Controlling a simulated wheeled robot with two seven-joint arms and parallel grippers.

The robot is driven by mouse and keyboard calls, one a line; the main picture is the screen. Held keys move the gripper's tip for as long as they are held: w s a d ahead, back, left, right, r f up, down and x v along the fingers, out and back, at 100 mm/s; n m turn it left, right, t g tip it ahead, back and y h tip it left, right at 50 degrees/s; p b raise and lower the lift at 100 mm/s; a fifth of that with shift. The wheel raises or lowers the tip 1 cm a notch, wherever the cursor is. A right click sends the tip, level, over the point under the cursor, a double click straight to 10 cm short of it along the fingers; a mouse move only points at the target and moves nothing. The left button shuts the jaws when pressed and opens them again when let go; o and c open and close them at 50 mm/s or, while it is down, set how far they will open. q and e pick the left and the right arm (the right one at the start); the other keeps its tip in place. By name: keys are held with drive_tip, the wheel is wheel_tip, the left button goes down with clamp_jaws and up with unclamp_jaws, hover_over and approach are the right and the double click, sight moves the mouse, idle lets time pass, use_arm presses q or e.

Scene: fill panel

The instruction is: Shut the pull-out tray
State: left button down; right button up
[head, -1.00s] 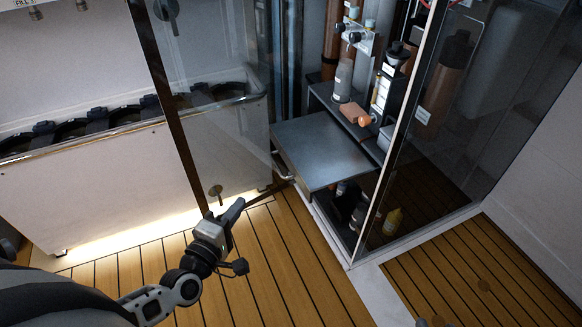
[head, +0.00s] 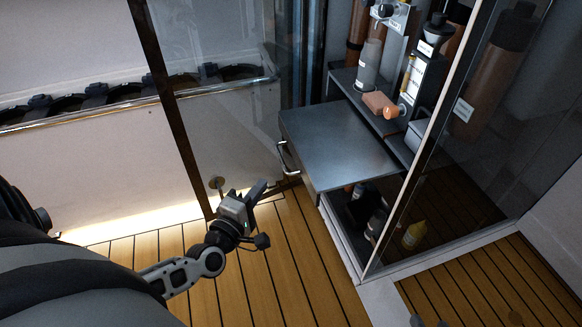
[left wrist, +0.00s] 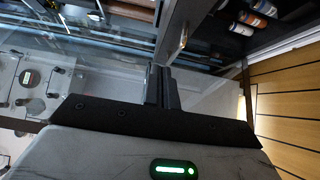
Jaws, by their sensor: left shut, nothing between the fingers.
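The pull-out tray (head: 335,145) is a flat grey panel standing out of the cabinet. A pale bar handle (head: 286,158) is on its left front edge. My left gripper (head: 260,188) is shut and empty, below and left of the handle, with a visible gap in the picture. In the left wrist view its closed fingers (left wrist: 161,88) point up the picture, and a metal bar, perhaps the handle, shows just beyond them. Small grey tips at the head view's bottom edge may be my right gripper (head: 428,321); its jaws are not clear.
A glass door panel (head: 215,110) stands left of the tray, and a framed glass panel (head: 455,150) stands to its right. Bottles and an orange block (head: 378,104) sit on the shelf behind. A yellow bottle (head: 414,234) stands below. The plank floor (head: 270,270) in front is clear.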

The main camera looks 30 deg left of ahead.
use_arm(q)
drive_tip(key=b, duration=0.1)
approach(299, 155)
drive_tip(key=w+a, duration=0.3)
drive_tip(key=shift+w+d, duration=0.7)
drive_tip(key=shift+w, duration=0.35)
drive_tip(key=shift+w+d+f, duration=0.1)
drive_tip(key=shift+w+d, duration=0.35)
drive_tip(key=shift+w, duration=0.05)
drive_tip(key=shift+w+d, duration=0.1)
